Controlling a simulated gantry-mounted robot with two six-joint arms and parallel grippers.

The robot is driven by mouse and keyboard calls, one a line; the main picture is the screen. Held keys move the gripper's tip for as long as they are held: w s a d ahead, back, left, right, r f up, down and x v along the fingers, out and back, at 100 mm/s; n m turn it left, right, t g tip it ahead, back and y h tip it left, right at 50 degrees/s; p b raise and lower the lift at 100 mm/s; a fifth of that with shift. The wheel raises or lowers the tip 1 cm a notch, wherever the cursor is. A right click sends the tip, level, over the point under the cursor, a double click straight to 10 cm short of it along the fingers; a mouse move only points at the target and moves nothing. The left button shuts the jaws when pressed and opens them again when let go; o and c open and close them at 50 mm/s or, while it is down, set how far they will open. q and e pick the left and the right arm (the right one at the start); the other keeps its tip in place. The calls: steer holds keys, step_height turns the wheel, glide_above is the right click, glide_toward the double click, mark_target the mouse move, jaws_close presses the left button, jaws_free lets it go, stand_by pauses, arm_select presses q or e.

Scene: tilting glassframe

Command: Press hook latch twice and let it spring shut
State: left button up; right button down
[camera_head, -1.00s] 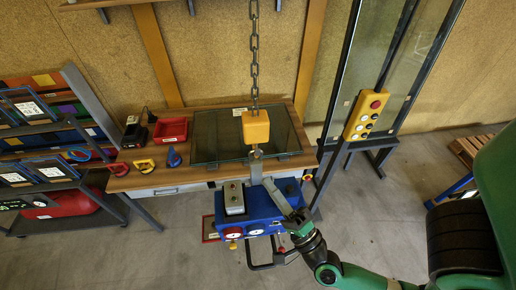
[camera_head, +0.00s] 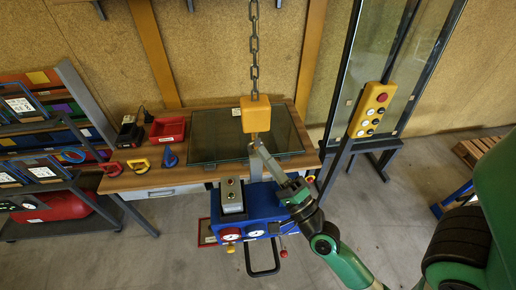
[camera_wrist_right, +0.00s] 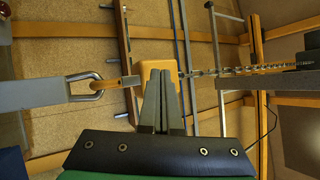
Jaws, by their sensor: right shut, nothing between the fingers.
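The yellow hook block (camera_head: 255,113) hangs on a chain (camera_head: 254,50) above the blue lifting device. In the right wrist view the block (camera_wrist_right: 150,70) lies behind my fingertips, and a grey shackle (camera_wrist_right: 97,84) on a flat bar links to the hook at its left. My right gripper (camera_head: 259,147) is shut and empty, its tips just below the block by the hook. It also shows in the right wrist view (camera_wrist_right: 164,76), fingers together, tips overlapping the block. The latch is small and partly hidden; I cannot tell its position or whether I touch it. My left gripper is out of view.
The blue lifting device (camera_head: 262,208) with gauges hangs under the hook. Behind it, a dark glass pane (camera_head: 215,135) lies on the wooden bench (camera_head: 150,180). A yellow button panel (camera_head: 370,110) stands at right by a glass rack. A shelf with cases stands at left.

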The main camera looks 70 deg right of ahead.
steer(key=shift+w+d+b, duration=0.35)
steer(key=shift+w+d, duration=0.05)
steer(key=shift+d, duration=0.4)
stand_by(1.4)
steer(key=shift+w+d+f+b, duration=0.1)
steer(key=shift+w+d+b, duration=0.1)
steer(key=shift+d+b, duration=0.15)
steer(key=shift+w+d, duration=0.2)
steer(key=shift+d, duration=0.15)
stand_by(0.6)
steer(key=shift+a, duration=0.1)
stand_by(0.3)
steer(key=shift+s+a+p, duration=0.3)
steer(key=shift+s+a, duration=0.1)
steer(key=shift+a, duration=0.2)
